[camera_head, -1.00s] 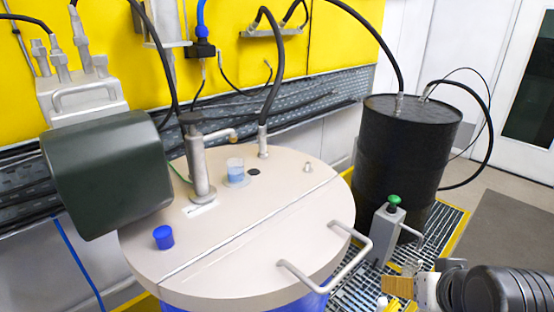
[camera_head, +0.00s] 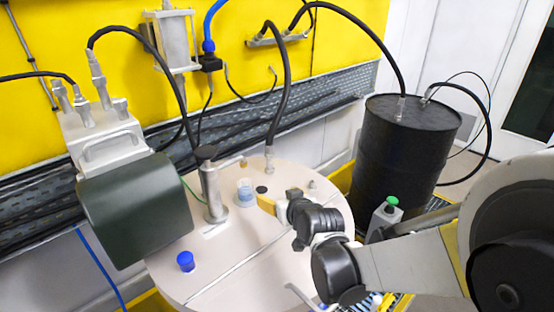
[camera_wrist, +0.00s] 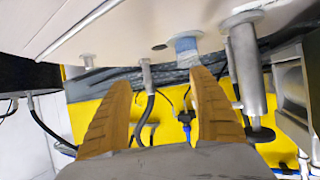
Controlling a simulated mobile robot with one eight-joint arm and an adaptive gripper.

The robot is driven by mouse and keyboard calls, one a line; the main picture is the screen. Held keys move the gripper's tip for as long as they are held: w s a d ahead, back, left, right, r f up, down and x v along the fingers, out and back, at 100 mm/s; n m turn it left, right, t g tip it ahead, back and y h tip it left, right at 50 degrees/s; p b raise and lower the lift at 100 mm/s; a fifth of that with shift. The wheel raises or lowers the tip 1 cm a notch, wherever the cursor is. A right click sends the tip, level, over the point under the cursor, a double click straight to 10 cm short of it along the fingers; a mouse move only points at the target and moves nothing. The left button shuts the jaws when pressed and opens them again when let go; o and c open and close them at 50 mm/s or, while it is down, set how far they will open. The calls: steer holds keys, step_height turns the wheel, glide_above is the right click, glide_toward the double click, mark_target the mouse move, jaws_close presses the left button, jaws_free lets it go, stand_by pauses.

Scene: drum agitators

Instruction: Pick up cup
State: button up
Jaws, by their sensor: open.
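The cup (camera_head: 245,192) is small and clear with blue in it. It stands upright on the drum's pale lid, to the right of a grey metal post (camera_head: 213,190). In the wrist view, which looks upside down, the cup (camera_wrist: 187,50) shows beyond the fingertips, nearer the right-hand finger. My gripper (camera_head: 264,204) is over the lid, just right of the cup in the head view. Its two tan fingers are spread with nothing between them in the wrist view (camera_wrist: 161,78). I cannot tell whether a finger touches the cup.
The pale drum lid (camera_head: 230,272) carries a blue cap (camera_head: 186,262) and a black-hosed fitting (camera_head: 269,158) behind the cup. A dark green motor housing (camera_head: 135,208) stands at left. A black drum (camera_head: 405,150) stands at back right.

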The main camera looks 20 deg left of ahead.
steer(key=n+y+p, duration=0.1)
glide_toward(248, 188)
steer(key=shift+w+a+f, duration=0.5)
steer(key=shift+w+f, duration=0.15)
steer(key=shift+w, duration=0.15)
steer(key=x, duration=0.5)
steer(key=shift+a, duration=0.1)
steer(key=x, duration=0.5)
steer(key=shift+w+a+p, duration=0.15)
steer(key=shift+a+p, duration=0.25)
steer(key=shift+d, duration=0.1)
steer(key=shift+c, duration=0.2)
steer(key=c, duration=1.3)
steer(key=shift+c, duration=0.3)
steer(key=shift+r, duration=0.2)
